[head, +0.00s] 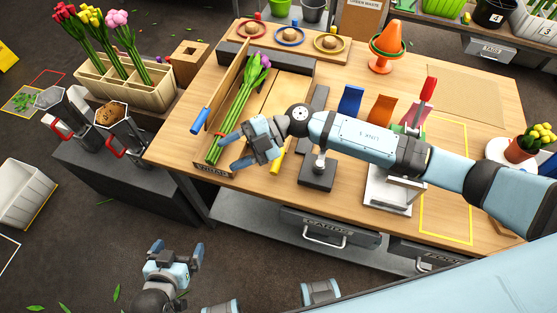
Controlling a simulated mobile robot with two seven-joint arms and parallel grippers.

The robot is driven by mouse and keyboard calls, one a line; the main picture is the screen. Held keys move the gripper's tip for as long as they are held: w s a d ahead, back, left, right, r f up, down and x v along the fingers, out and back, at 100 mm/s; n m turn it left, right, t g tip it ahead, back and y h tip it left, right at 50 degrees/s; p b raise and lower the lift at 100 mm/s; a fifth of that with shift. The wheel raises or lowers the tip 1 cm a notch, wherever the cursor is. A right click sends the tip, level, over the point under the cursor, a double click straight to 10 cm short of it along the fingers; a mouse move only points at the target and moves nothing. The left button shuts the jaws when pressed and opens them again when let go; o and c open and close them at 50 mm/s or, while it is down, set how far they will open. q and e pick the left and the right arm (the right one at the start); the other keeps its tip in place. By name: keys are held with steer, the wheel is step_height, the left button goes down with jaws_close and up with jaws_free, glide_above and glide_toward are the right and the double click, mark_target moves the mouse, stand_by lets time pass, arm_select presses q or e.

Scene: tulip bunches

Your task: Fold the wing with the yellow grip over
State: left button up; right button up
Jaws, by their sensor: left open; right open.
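The wrapping board lies on the wooden table (455,85). The wing with the yellow grip (276,163) appears to lie flat on the board's right side; its light wooden panel (287,97) shows behind my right arm. The other wing, with a blue grip (200,120), stands tilted up at the left. A bunch of purple tulips (240,103) lies between the wings. My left gripper (177,250) is open and empty, low in front of the table.
A crate of tulips (145,92) stands at the left. A dark stand (317,174) and a white press with a red handle (388,190) stand right of the board. Ribbon rings (290,35) and an orange cone (386,48) are behind. A potted plant (522,148) stands at the right.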

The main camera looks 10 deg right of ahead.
steer(key=w+d+f+n+g+h, duration=0.1)
steer(key=w+d+f+n+h, duration=0.1)
steer(key=w+d+f+h, duration=0.3)
steer(key=m+t+h+b, duration=0.1)
steer(key=h, duration=0.6)
glide_toward(278, 161)
steer(key=p+x, duration=0.1)
steer(key=x, duration=0.8)
steer(key=shift+f, duration=0.3)
steer(key=shift+c, duration=0.5)
steer(key=shift+r, duration=0.1)
jaws_close()
